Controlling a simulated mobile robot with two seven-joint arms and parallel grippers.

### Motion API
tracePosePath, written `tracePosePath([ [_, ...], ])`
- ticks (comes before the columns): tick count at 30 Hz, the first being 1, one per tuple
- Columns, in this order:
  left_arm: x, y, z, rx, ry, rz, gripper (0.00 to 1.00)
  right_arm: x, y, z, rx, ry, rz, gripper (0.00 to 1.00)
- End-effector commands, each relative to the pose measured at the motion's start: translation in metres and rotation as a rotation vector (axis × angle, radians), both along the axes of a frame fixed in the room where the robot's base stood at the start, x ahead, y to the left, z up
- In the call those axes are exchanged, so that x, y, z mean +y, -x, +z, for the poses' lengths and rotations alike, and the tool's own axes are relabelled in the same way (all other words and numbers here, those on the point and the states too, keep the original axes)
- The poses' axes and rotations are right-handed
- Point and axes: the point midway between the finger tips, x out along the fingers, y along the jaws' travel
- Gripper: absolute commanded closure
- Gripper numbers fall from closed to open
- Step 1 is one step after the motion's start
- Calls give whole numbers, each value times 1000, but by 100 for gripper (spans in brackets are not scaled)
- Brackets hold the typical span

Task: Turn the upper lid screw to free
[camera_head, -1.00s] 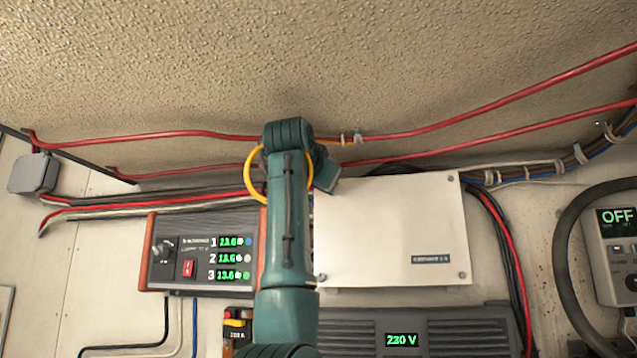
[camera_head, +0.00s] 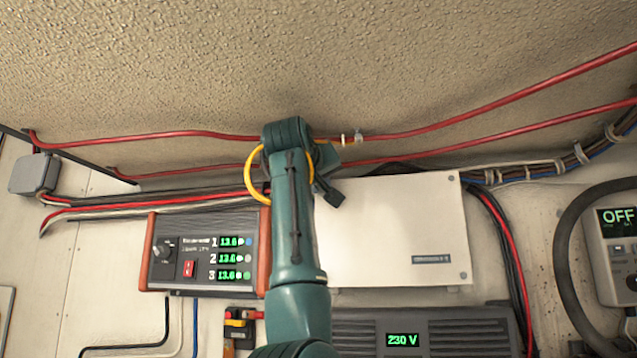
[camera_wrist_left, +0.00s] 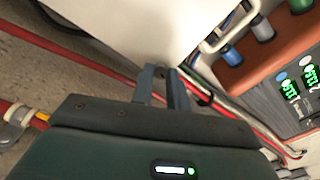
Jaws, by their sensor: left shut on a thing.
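The white box lid (camera_head: 395,235) is on the wall at the middle; its corner also shows in the wrist view (camera_wrist_left: 155,25). My left gripper (camera_head: 333,197) is at the lid's upper left corner, its two narrow fingers (camera_wrist_left: 162,72) close together against that corner. It is shut on the upper lid screw, which the fingers hide. Other lid screws show at the upper right (camera_head: 452,180) and lower right (camera_head: 463,276). My arm covers the lid's lower left corner. My right gripper is not in view.
A panel with green digits (camera_head: 205,250) is close left of my arm. Red cables (camera_head: 450,150) run above the lid, and a yellow cable loop (camera_head: 248,178) is beside my wrist. A grey 230 V unit (camera_head: 450,330) is below. The lid's front is clear to the right.

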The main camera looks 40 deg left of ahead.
Motion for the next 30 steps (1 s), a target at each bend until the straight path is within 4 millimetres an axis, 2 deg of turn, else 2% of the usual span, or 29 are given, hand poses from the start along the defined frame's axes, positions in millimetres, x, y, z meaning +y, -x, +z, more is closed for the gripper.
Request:
tracePosePath([
  [13,0,1,0,-141,252,0,100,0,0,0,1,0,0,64],
  [30,1,1,0,-176,315,0,100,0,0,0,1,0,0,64],
])
